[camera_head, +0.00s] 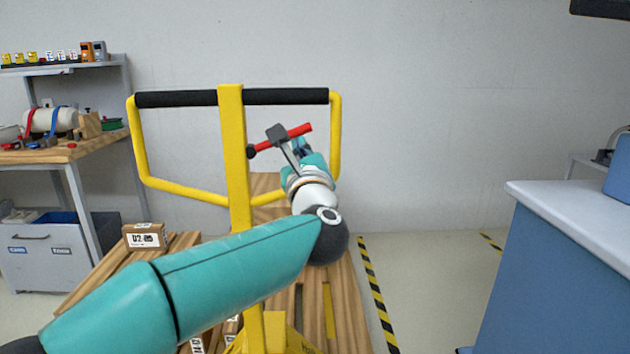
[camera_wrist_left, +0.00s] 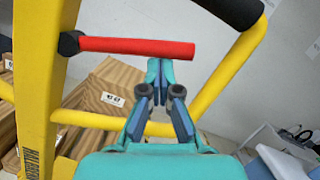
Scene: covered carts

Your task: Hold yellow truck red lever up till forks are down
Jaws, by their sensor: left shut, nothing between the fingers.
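The yellow truck (camera_head: 231,150) stands in front of me, with a yellow loop handle and black grips. Its red lever (camera_head: 300,131) sticks out to the right from a dark pivot on the post. The lever also shows in the left wrist view (camera_wrist_left: 135,47), roughly level there. My left gripper (camera_head: 299,144) is at the lever's free end, partly hidden by its own wrist. In the left wrist view its fingers (camera_wrist_left: 160,72) are shut and empty, just below the lever tip; contact cannot be told. The forks cannot be made out. My right gripper is out of view.
A wooden-topped surface (camera_head: 345,310) with a small labelled box (camera_head: 144,236) lies around the truck's post. A shelf bench (camera_head: 60,152) stands at left. A blue cabinet with a pale top (camera_head: 575,205) stands at right. Floor between is clear, with striped tape.

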